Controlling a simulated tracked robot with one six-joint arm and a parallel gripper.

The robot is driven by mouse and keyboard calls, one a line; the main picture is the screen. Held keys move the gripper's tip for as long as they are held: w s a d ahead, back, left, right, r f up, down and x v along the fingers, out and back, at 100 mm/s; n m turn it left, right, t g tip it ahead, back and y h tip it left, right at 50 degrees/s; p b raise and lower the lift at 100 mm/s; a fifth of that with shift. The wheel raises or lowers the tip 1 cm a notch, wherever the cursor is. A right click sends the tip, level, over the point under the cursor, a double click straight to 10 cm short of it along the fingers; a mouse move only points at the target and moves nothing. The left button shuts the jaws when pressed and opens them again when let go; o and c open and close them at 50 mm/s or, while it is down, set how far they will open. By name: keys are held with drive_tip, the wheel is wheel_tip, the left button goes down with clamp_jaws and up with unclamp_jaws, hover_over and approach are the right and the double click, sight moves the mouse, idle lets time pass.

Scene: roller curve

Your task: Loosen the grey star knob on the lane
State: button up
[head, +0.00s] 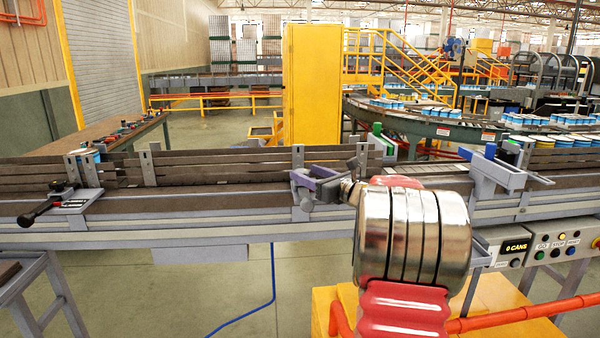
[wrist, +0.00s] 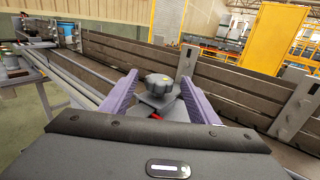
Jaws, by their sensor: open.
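The grey star knob (wrist: 158,83) stands upright on a grey bracket on the lane in the wrist view, with a bit of red below it. My gripper (wrist: 159,88) is open, with its two purple fingers on either side of the knob. A gap shows between the knob and each finger, so it is not clamped. In the head view my gripper (head: 314,178) is at the lane's near rail, right of the middle. I cannot make out the knob there, around the fingers and bracket.
The conveyor lane (head: 190,205) runs across the view with upright brackets (head: 148,165) along its guide rails. A black-handled clamp (head: 45,203) sits at its left. A control panel (head: 545,248) reading "0 CANS" is at the right. A yellow cabinet (head: 311,85) stands behind.

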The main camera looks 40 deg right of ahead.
sight(307, 173)
drive_tip(key=shift+w, duration=1.75)
drive_tip(key=shift+c, duration=0.5)
drive_tip(key=c, duration=0.9)
drive_tip(key=shift+a, duration=0.15)
drive_tip(key=shift+c, duration=0.2)
